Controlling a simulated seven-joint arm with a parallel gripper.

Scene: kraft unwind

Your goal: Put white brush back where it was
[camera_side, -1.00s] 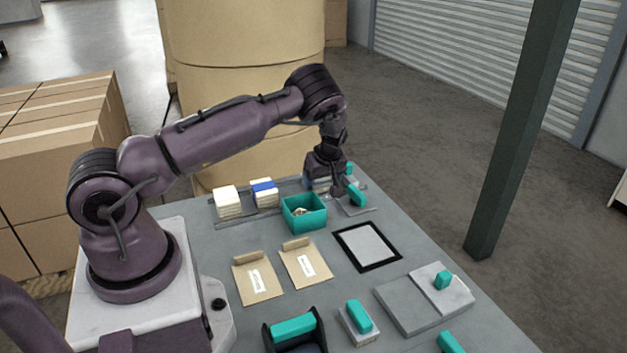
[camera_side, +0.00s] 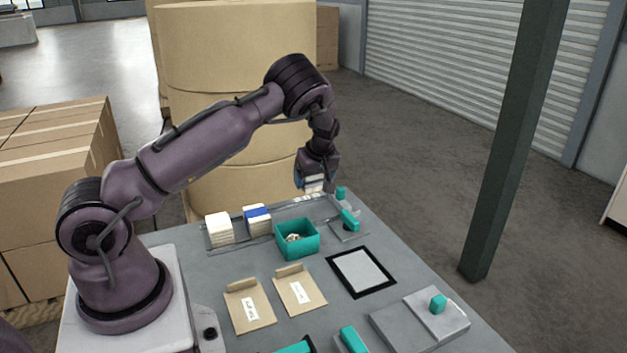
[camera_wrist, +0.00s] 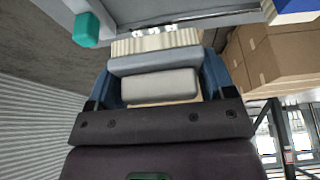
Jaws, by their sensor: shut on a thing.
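My gripper (camera_side: 313,180) is shut on a brush with a light grey body and cream-white bristles. In the side view the brush (camera_side: 314,187) shows only partly between the fingers, above the far end of the rack. In the wrist view the brush (camera_wrist: 155,65) lies across between the two blue-grey fingers, its bristles pointing away from the wrist. The long grey rack (camera_side: 282,208) runs along the table's back edge. A cream-white block (camera_side: 219,229) and a cream block with a blue band (camera_side: 257,221) stand at its left end.
A teal bin (camera_side: 297,241) with small pale pieces stands in front of the rack. A teal-handled tool (camera_side: 349,220) and a teal knob (camera_side: 341,193) are close right of the gripper. A black-framed pad (camera_side: 361,272) and two kraft envelopes (camera_side: 250,307) lie nearer.

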